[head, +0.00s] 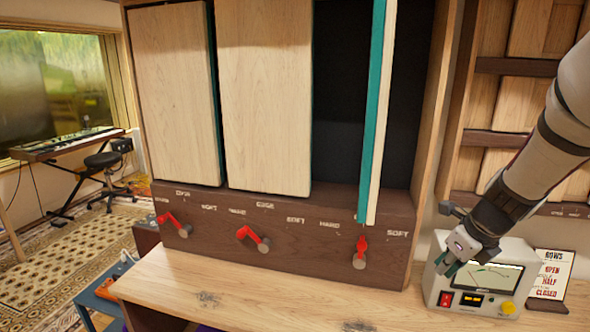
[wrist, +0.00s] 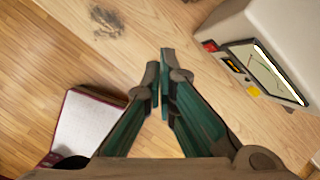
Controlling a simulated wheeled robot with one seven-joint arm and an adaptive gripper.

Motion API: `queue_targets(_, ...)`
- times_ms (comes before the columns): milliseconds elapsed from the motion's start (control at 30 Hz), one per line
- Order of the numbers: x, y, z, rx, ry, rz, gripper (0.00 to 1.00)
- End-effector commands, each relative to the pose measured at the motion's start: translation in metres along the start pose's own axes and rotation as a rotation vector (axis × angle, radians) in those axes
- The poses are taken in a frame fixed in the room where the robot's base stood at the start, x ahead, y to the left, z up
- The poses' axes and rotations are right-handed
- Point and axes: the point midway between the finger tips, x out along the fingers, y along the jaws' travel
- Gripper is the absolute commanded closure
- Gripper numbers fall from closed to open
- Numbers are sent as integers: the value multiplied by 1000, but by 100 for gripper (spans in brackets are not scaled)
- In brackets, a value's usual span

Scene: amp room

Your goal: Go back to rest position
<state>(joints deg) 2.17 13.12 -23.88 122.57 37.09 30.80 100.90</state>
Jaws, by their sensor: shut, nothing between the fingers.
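My gripper (head: 453,266) is at the right of the head view, in front of the left part of a white meter box. In the wrist view my gripper (wrist: 161,88) points down over the wooden bench, its teal fingers together with nothing between them. My arm comes in from the upper right of the head view.
The meter box (head: 508,254) stands on the bench (head: 250,295) beside a small sign (head: 552,272). Behind is a panel with red levers (head: 248,234), two closed wooden slats (head: 265,95) and one edge-on slat (head: 377,110). A keyboard (head: 65,145) and stool stand far left.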

Motion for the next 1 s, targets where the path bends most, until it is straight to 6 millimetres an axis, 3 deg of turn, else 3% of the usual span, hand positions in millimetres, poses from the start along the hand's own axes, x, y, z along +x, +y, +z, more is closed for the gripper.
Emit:
queue_targets(33, -20, 19, 6, -151, -26, 20, 100)
queue_targets(267, -91, 98, 5, -900, -97, 68, 100)
queue_targets(500, -150, 165, -30, -1690, -106, 43, 100)
queue_targets(700, -182, 199, -73, -2292, -25, 10, 100)
queue_targets(800, -191, 208, -90, -2508, 31, 6, 100)
queue_targets(1000, -198, 213, -108, -2715, 100, 14, 100)
